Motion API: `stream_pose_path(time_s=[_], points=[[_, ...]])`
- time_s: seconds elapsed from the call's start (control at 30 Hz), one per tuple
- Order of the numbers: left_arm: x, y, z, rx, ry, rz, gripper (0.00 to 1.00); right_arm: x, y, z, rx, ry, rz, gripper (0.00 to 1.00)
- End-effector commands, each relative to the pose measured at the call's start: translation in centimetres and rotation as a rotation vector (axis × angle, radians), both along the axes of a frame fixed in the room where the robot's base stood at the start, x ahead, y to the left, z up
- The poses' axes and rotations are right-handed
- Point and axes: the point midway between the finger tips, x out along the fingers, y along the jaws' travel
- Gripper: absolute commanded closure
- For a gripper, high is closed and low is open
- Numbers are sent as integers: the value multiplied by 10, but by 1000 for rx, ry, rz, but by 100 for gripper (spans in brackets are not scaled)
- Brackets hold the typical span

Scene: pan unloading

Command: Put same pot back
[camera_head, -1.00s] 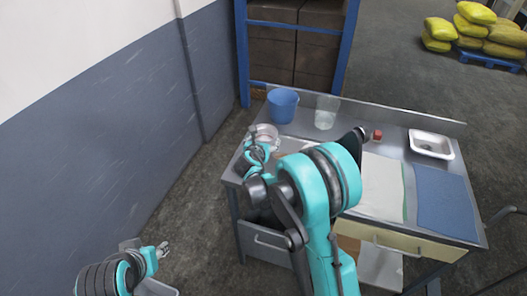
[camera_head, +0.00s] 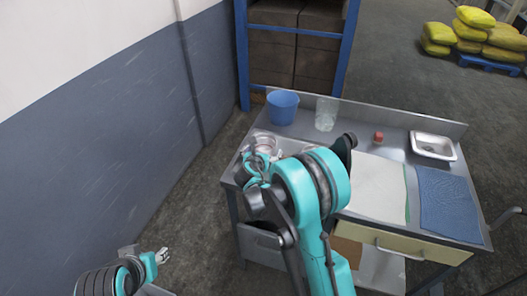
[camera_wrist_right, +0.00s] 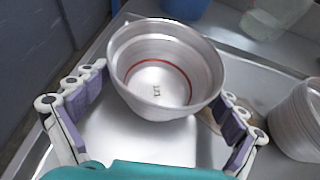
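A metal pot (camera_wrist_right: 165,70) with a red ring inside stands upright between the fingers of my right gripper (camera_wrist_right: 165,85) in the right wrist view. The fingers are spread on either side of it, and I cannot tell whether either touches it. The pot (camera_head: 265,141) and my right gripper (camera_head: 259,160) also show at the table's left end in the head view. A second metal pot (camera_wrist_right: 298,120) stands to the right in the wrist view; my arm largely hides it in the head view. My left gripper (camera_head: 163,255) is low at left, empty, its fingers apart.
A blue bucket (camera_head: 282,106) and a clear container (camera_head: 327,113) stand behind the pots. A red object (camera_head: 379,136), a white tray (camera_head: 433,146), a white cloth (camera_head: 378,190) and a blue cloth (camera_head: 447,205) lie to the right. A wall (camera_head: 100,130) is at left.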

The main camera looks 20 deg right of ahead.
Motion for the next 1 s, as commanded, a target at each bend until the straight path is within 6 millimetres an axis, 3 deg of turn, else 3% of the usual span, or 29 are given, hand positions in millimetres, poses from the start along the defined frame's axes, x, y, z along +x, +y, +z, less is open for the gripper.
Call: stream_pose_path(time_s=[0.3, 0.7, 1.0], points=[[0, 0, 6, 0, 0, 0, 60, -2, 1, 7, 0, 0, 1, 5], [0, 0, 24, 0, 0, 0, 60, -69, 37, 42, -1, 0, 3, 5], [0, 0, 30, 0, 0, 0, 60, -97, 48, 57, 25, -5, -12, 5]])
